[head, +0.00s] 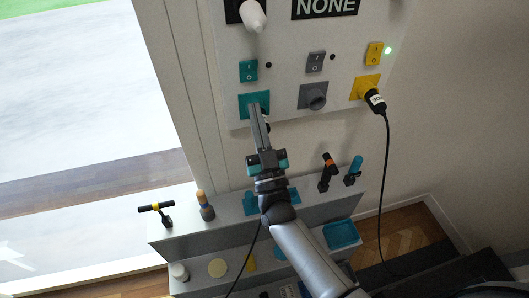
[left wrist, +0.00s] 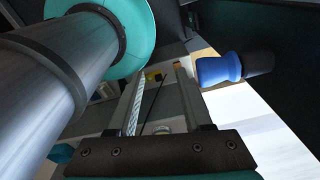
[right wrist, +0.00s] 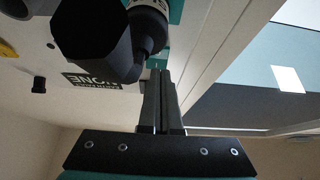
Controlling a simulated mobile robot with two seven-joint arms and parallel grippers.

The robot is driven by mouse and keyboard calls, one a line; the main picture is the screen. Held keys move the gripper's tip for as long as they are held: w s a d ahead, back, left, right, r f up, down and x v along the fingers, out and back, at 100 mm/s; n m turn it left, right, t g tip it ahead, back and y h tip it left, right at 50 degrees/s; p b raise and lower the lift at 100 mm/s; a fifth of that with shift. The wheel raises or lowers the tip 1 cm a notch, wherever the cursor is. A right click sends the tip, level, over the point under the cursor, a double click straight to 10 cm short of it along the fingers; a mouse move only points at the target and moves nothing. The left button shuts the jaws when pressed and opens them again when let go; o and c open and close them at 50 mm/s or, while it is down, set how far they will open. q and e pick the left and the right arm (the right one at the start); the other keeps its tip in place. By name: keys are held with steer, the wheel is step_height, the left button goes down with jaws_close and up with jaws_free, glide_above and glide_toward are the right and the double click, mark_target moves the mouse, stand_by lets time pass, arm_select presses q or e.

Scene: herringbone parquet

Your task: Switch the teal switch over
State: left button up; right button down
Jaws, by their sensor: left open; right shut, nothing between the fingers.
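The teal switch (head: 249,71), a rocker marked I and O, sits on the white wall panel above the teal socket (head: 246,104). The small lamp (head: 268,65) beside the switch is dark. My right gripper (head: 257,108) is shut and empty, in front of the teal socket, pointing up at the panel. In the right wrist view its fingertips (right wrist: 161,72) are close to a teal part, partly hidden; I cannot tell whether they touch. A black plug (right wrist: 147,22) looms there. My left gripper (left wrist: 160,85) is open and empty, outside the head view.
A grey switch (head: 315,62) and yellow switch (head: 374,53) sit to the right; the yellow one's lamp (head: 387,50) glows green. A black plug (head: 375,101) with a hanging cable is in the yellow socket (head: 362,85). A grey shelf (head: 178,241) with tools stands below.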

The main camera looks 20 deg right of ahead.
arm_select(q)
step_height(320, 180, down, 2)
steer(key=shift+b, duration=0.85)
arm_select(e)
steer(key=v, duration=0.9)
arm_select(q)
steer(key=shift+s, duration=0.1)
arm_select(e)
steer(key=shift+s+f, duration=0.1)
